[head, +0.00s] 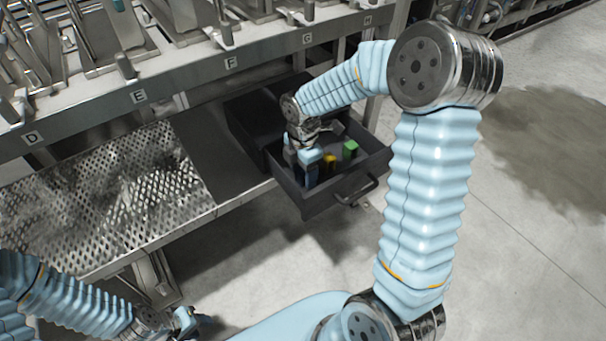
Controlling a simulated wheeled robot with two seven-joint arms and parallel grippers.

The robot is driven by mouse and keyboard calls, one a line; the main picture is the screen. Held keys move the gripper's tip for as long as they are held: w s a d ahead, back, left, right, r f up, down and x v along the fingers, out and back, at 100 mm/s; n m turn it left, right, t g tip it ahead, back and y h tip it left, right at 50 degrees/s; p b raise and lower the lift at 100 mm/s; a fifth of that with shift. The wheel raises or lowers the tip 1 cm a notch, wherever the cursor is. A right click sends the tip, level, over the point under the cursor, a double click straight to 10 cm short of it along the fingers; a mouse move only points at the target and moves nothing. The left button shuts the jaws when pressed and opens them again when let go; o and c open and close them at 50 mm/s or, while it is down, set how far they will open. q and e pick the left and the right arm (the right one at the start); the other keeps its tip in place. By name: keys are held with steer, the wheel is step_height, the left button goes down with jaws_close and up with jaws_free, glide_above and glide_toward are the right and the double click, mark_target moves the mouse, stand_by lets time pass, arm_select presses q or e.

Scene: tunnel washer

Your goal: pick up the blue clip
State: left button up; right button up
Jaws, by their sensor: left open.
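An open dark drawer (333,203) sticks out from under the machine's front. In it I see a small green clip (350,149) and a yellow clip (329,161). A dark blue piece that looks like the blue clip (312,176) is at the near left, directly below my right gripper and partly hidden by it. My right gripper (306,160) points down into the drawer; I cannot tell whether its fingers are around the blue clip or just above it. My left gripper (192,322) is open, low at the bottom left, far from the drawer.
A perforated metal shelf (100,195) lies left of the drawer. Above runs a steel rail (190,85) with lettered stations and levers. The drawer's handle (357,190) faces the open floor (530,230), which has a dark stain at the right.

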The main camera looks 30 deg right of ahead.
steer(key=c, duration=1)
steer(key=shift+r, duration=0.6)
step_height(320, 180, up, 3)
steer(key=shift+s+f, duration=0.1)
steer(key=shift+f, duration=0.1)
steer(key=s+r, duration=0.3)
steer(key=s, duration=0.1)
steer(key=s+a+r, duration=0.1)
steer(key=s+r, duration=0.2)
steer(key=s, duration=0.2)
steer(key=s+a+r, duration=0.1)
steer(key=s+r, duration=0.2)
steer(key=s, duration=0.1)
steer(key=shift+s+a+r, duration=0.1)
steer(key=shift+s+r, duration=0.05)
steer(key=shift+s, duration=0.15)
